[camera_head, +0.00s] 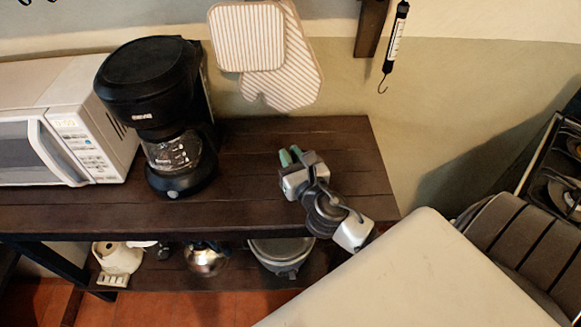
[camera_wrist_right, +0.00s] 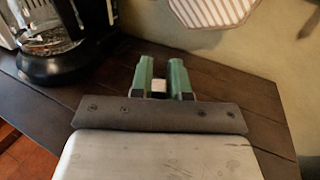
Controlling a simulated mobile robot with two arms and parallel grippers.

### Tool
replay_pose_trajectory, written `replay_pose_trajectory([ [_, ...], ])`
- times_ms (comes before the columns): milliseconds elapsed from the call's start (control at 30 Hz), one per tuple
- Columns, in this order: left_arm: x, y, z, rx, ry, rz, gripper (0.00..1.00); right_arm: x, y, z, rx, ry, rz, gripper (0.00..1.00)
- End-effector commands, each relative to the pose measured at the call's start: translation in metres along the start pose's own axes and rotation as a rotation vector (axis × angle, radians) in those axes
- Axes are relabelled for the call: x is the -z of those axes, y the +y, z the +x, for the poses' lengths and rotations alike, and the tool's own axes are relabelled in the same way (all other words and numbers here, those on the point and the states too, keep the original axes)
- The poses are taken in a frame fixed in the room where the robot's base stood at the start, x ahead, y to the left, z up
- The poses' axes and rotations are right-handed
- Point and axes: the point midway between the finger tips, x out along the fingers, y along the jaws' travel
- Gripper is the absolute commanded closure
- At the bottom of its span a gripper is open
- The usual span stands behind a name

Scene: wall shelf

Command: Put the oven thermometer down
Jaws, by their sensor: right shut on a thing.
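My right gripper (camera_head: 290,157) has green fingers and is over the right part of the dark wooden shelf top (camera_head: 345,150). In the right wrist view the gripper (camera_wrist_right: 161,72) is shut on a small pale thing, the oven thermometer (camera_wrist_right: 158,86), which shows between the fingers. Most of it is hidden by the fingers and the gripper's front plate. In the head view it cannot be made out. I cannot tell whether it touches the wood. My left gripper is not in view.
A black coffee maker (camera_head: 160,95) and a white microwave (camera_head: 65,130) stand on the left of the shelf top. Striped oven mitts (camera_head: 290,75) and a slim black-and-white gauge (camera_head: 397,40) hang on the wall. The wood around the gripper is clear. A pot (camera_head: 280,252) stands below.

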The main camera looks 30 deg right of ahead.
Motion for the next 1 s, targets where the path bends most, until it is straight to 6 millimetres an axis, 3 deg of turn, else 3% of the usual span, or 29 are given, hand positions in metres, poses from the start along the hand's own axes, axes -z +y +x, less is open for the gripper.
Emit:
replay_pose_trajectory([
  [300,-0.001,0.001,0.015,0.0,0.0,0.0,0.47,0.04,0.001,0.0,0.002,0.001,0.001,1.0],
  [700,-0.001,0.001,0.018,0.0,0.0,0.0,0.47,0.045,0.001,0.0,0.001,0.0,-0.001,1.0],
  [733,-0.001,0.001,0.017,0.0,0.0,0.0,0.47,0.045,0.001,0.0,0.001,0.0,-0.001,0.82],
  [800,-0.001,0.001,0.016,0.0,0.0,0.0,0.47,0.044,0.001,0.0,0.001,0.0,-0.001,0.72],
  [900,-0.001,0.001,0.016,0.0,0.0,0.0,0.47,0.044,0.001,0.0,0.001,0.001,-0.001,0.58],
  [1000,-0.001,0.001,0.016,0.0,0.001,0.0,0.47,0.043,0.001,0.0,0.001,0.0,-0.001,0.58],
])
